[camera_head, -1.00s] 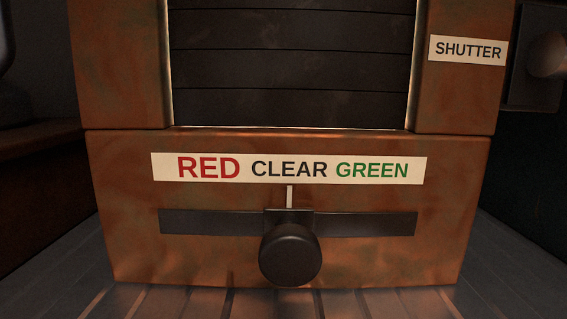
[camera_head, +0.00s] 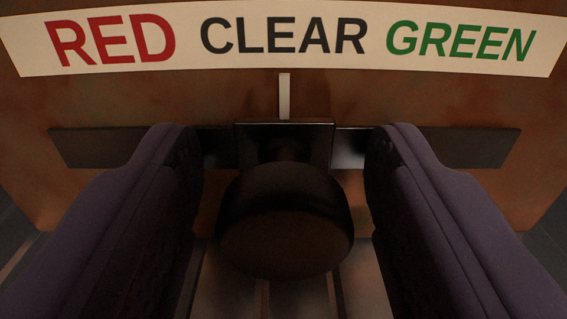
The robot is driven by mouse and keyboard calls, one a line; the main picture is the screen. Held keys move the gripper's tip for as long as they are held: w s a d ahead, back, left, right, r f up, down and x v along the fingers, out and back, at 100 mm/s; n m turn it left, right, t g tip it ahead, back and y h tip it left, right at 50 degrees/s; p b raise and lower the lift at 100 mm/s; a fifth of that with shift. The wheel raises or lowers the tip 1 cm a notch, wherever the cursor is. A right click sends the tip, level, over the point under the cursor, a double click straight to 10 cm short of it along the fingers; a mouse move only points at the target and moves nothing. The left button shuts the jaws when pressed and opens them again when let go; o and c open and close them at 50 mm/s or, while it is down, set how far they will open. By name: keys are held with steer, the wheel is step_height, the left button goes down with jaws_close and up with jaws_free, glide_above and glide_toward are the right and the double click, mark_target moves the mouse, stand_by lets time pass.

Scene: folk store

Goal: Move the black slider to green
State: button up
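The black slider (camera_head: 285,222) is a round dark knob on a square plate. It sits in the middle of a dark horizontal track (camera_head: 470,147), and its white pointer (camera_head: 284,95) stands under the word CLEAR. The label strip (camera_head: 375,62) above reads RED at left, CLEAR in the middle and GREEN (camera_head: 460,41) at right. My gripper (camera_head: 284,195) is open, with one purple finger on each side of the knob. Gaps show between the knob and both fingers. The fingers cover parts of the track.
The rusty brown panel (camera_head: 220,98) carrying the label and track stands close in front of me. A slatted surface (camera_head: 235,292) lies below the knob. The track is free to the right of my right finger.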

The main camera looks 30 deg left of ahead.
mark_target(439, 140)
jaws_close()
steer(key=w+d+p, duration=0.2)
steer(key=d, duration=0.1)
steer(key=w+d+p, duration=0.1)
steer(key=shift+d+r, duration=0.1)
steer(key=shift+d, duration=0.2)
steer(key=shift+s+a, duration=0.1)
steer(key=shift+a, duration=0.1)
steer(key=shift+o, duration=0.5)
jaws_free()
steer(key=shift+d, duration=0.3)
steer(key=b+v, duration=0.1)
steer(key=v, duration=0.6)
steer(key=shift+d+b, duration=0.2)
steer(key=shift+b, duration=0.2)
